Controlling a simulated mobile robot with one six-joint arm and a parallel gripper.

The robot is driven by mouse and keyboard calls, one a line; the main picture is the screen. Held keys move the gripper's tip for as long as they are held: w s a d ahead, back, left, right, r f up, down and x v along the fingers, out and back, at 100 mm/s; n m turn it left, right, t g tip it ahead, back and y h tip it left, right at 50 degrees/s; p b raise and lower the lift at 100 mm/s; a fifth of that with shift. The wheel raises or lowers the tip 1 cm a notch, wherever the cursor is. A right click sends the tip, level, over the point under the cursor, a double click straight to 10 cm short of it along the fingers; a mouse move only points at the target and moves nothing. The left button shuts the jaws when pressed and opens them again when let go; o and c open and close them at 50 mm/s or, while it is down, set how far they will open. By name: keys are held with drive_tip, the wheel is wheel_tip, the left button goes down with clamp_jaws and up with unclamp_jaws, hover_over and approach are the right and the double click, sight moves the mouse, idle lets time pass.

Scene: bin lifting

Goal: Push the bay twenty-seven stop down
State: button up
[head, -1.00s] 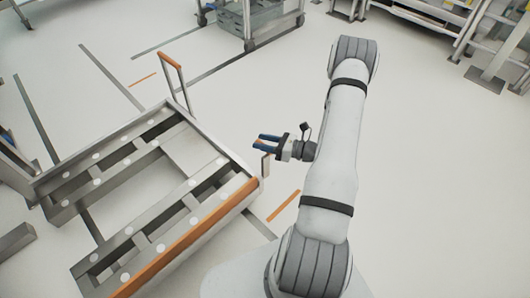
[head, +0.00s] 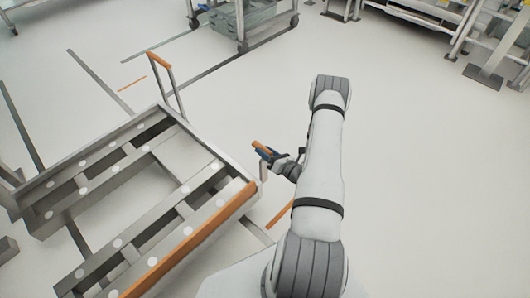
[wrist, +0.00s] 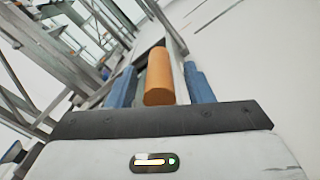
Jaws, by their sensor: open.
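A stop with an orange grip bar (head: 261,146) stands upright at the near right corner of the grey roller bay (head: 228,165). No bay number is legible on it. My gripper (head: 265,152) is open at the top of this stop. In the wrist view, the orange grip (wrist: 159,77) lies between my two blue fingers, with a small gap visible on the right. Whether either finger touches it, I cannot tell. A second upright stop with an orange bar (head: 158,60) stands at the bay's far corner, away from my gripper.
A long orange strip (head: 190,245) runs along the bay's near edge. A wheeled rack with a grey bin (head: 247,14) stands at the back, and metal frames (head: 485,75) at the far right. The floor between is clear.

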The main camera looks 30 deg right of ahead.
drive_tip(key=shift+w+a, duration=0.15)
drive_tip(key=shift+w, duration=0.3)
drive_tip(key=shift+c, duration=0.4)
clamp_jaws()
